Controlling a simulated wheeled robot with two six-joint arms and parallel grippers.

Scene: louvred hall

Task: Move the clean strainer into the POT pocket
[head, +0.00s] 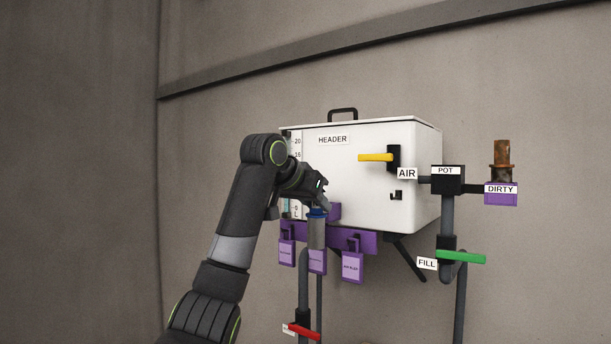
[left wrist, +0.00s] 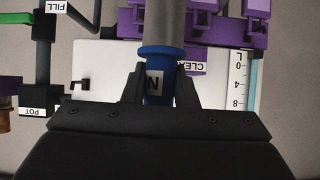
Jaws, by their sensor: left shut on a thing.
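The clean strainer, a grey cylinder with a blue top, is in my left gripper (head: 321,202). The strainer (head: 317,232) hangs upright in the head view, in front of the header tank's lower left part. In the left wrist view its blue top (left wrist: 160,54) lies between the two dark fingers, which are shut on it. The purple CLEAN holder (left wrist: 195,68) is right beside it; I cannot tell whether they touch. The black POT pocket (head: 448,184) is to the right of the tank, well away from my gripper; its top opening is not clearly visible. My right gripper is not in view.
A rusty brown strainer (head: 501,154) stands in the purple DIRTY holder (head: 501,196), right of the pocket. The white header tank (head: 350,190) has a yellow AIR lever (head: 375,157) sticking out. A green FILL lever (head: 461,257), a red lever (head: 303,331) and purple padlocks (head: 352,267) are below.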

